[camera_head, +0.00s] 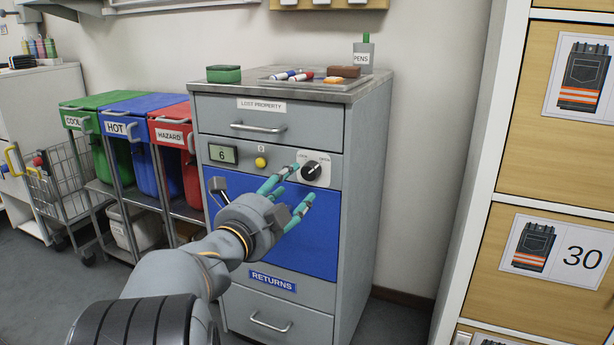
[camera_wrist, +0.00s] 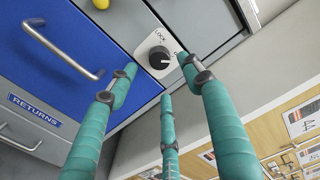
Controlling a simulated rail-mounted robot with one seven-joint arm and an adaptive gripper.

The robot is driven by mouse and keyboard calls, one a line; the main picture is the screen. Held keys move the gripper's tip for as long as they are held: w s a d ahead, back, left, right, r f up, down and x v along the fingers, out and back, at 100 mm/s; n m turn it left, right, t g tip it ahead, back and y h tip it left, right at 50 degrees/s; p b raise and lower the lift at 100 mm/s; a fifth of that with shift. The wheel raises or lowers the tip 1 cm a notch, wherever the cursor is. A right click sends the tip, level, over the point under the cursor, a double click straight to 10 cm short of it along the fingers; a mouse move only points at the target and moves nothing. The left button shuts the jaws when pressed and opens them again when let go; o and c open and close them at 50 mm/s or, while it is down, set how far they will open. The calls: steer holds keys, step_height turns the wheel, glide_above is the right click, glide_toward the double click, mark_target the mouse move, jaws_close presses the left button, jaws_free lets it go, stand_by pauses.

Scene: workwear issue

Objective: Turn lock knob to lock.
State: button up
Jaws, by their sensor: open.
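The lock knob (camera_head: 312,171) is a black round dial on a white plate on the grey cabinet's front, right of a yellow button. In the wrist view the knob (camera_wrist: 159,58) sits beside the word LOCK, with a pale pointer mark on it. My gripper (camera_head: 300,189) has teal fingers and is open, just below and in front of the knob. In the wrist view its fingers (camera_wrist: 156,82) are spread around the space below the knob. They look apart from it, though one fingertip covers the plate's right edge and part of its lettering.
A blue panel (camera_head: 325,232) with a bar handle (camera_wrist: 62,50) lies below the knob, above the RETURNS label (camera_head: 273,281). The LOST PROPERTY drawer (camera_head: 300,118) is above. Pens and small items lie on the cabinet top (camera_head: 290,92). Coloured bins (camera_head: 130,106) stand left; a wooden locker (camera_head: 548,180) stands right.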

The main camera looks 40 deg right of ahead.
mark_target(308, 174)
steer(key=x, duration=0.8)
steer(key=shift+b, duration=0.4)
steer(key=shift+c, duration=0.6)
steer(key=c, duration=1)
